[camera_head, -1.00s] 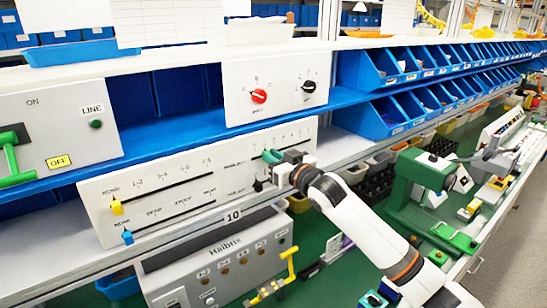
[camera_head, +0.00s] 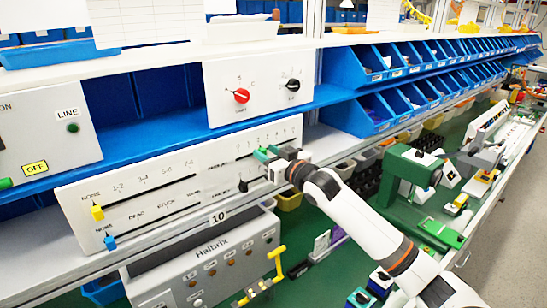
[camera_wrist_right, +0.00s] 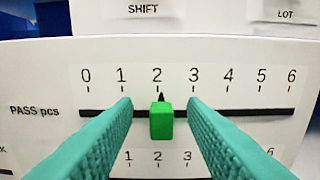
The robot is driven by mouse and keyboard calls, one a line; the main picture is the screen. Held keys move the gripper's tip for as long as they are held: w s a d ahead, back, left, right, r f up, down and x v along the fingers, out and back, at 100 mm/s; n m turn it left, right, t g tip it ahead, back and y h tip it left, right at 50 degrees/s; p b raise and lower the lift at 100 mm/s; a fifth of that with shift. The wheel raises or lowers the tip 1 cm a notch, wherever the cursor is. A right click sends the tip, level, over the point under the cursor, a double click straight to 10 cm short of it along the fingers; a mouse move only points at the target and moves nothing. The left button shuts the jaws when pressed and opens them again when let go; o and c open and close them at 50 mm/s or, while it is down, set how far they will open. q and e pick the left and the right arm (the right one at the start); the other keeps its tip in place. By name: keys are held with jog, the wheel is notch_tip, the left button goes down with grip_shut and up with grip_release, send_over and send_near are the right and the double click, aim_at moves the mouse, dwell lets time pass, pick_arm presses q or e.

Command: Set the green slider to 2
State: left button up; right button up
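The green slider (camera_wrist_right: 161,121) sits on the horizontal slot of the "PASS pcs" scale (camera_wrist_right: 190,75) in the right wrist view. Its dark pointer stands at the 2 mark. My right gripper (camera_wrist_right: 160,104) has one teal finger on each side of the slider, with a visible gap on both sides, so it is open around it. In the head view my right gripper (camera_head: 268,154) is at the right end of the white slider panel (camera_head: 82,193) and hides the green slider. My left gripper is not in view.
A black slider (camera_head: 243,186) is on the row below, close to my right gripper. A yellow slider (camera_head: 97,212) and a blue slider (camera_head: 110,243) are at the panel's left. A panel with a red knob (camera_head: 241,96) and a black knob (camera_head: 293,85) stands above.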

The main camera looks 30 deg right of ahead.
jog(key=shift+s+f, duration=0.1)
jog(key=shift+s, duration=0.25)
jog(key=s+d+b, duration=0.1)
jog(key=s+b, duration=0.3)
jog(key=s, duration=0.7)
jog(key=shift+d, duration=0.2)
jog(key=shift+s, duration=0.1)
